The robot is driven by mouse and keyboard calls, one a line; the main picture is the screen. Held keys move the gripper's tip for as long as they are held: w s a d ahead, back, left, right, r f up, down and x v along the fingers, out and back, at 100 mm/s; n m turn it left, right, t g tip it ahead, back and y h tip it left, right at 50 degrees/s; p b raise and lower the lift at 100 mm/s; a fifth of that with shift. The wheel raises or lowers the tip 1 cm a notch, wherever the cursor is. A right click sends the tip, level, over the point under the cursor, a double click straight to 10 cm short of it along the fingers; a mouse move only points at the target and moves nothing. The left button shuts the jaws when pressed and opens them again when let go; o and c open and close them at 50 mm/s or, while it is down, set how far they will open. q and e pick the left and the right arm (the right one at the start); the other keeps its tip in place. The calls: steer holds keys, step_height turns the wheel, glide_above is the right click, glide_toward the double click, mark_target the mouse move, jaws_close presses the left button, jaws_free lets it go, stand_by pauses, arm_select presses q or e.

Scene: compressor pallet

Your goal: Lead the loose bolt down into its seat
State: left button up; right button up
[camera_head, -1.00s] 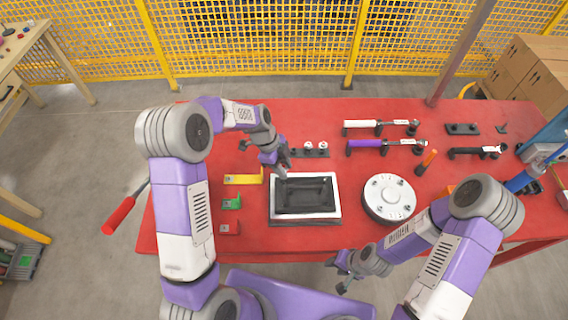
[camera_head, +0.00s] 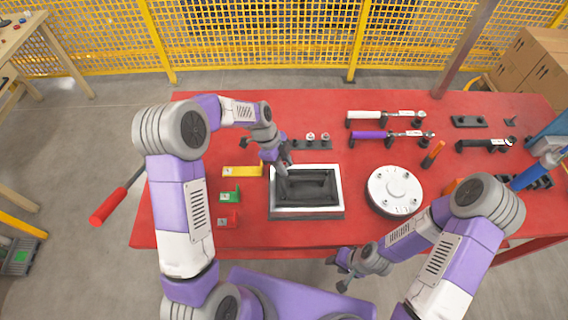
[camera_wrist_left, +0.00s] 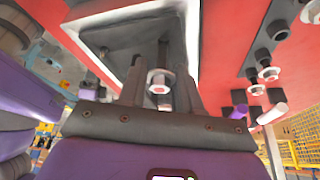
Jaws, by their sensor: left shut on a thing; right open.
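My left gripper (camera_head: 284,171) reaches over the left part of the white-rimmed housing (camera_head: 338,207) with its dark inside. In the left wrist view its fingers are shut on a bolt (camera_wrist_left: 159,82) with a pale round flange, and the housing's white rim (camera_wrist_left: 124,70) is just beyond. The bolt's lower end and its seat are hard to make out; I cannot tell whether they touch. In the head view the bolt is too small to see. My right gripper (camera_head: 338,277) is open and empty in front of the table's near edge.
A black rack (camera_head: 298,144) with pale-topped bolts stands behind the housing; it also shows in the left wrist view (camera_wrist_left: 254,75). A round white cover (camera_head: 394,188) lies to the right. Handled tools (camera_head: 375,135) lie behind.

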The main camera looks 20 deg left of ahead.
arm_select(q)
steer(key=shift+f+b, duration=1.4)
steer(key=shift+f, duration=0.05)
stand_by(0.9)
steer(key=o, duration=1.1)
steer(key=shift+c, duration=0.2)
steer(key=p+v, duration=0.1)
steer(key=v, duration=0.6)
steer(key=shift+r, duration=0.35)
steer(key=shift+a, duration=0.1)
